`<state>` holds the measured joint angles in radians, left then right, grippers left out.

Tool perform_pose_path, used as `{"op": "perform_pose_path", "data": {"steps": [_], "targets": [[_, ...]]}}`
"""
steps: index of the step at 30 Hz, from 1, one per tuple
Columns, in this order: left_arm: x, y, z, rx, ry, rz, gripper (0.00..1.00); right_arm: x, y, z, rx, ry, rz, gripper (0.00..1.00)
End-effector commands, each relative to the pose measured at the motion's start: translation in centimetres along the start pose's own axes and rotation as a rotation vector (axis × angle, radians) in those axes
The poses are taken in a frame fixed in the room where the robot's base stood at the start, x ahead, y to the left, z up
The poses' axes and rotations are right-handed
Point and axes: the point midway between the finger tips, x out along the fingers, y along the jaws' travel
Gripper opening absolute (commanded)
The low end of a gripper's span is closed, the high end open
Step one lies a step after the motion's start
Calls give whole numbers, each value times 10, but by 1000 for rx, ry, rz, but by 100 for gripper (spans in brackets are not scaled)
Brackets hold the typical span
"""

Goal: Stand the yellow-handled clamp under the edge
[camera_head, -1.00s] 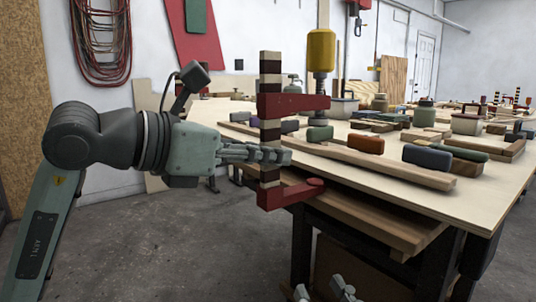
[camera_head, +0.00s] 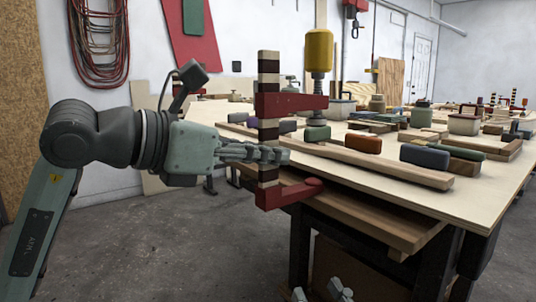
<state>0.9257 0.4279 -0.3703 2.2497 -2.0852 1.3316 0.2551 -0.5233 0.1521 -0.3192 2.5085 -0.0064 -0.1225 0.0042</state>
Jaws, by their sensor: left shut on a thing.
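The yellow-handled clamp (camera_head: 267,65) stands upright at the near left edge of the plywood table (camera_head: 462,195). It has a striped dark and light bar, red upper and lower jaws, and a yellow handle (camera_head: 319,50) on top. Its upper jaw is above the tabletop and its lower jaw (camera_head: 290,193) is below the edge. I cannot tell whether the jaws touch the wood. My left gripper (camera_head: 270,154) is shut on the clamp's bar, between the two jaws. My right gripper (camera_head: 326,291) shows only in part at the bottom edge; its fingers look spread apart.
Several coloured blocks, including a red one (camera_head: 363,144) and a dark blue one (camera_head: 425,157), sit on the plywood near wooden strips (camera_head: 385,167). A lower board (camera_head: 385,222) juts out under the tabletop. The grey floor (camera_head: 150,250) at left is clear.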

Motion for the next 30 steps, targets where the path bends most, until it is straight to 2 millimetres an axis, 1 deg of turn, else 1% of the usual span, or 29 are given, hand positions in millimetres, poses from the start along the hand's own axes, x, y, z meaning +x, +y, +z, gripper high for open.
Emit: {"op": "perform_pose_path", "data": {"steps": [8,30], "targets": [[2,0,3,1,-5,0,0,0,0,-1,0,0,0,40],[30,0,10,1,-6,0,0,0,0,-2,0,0,0,40]]}}
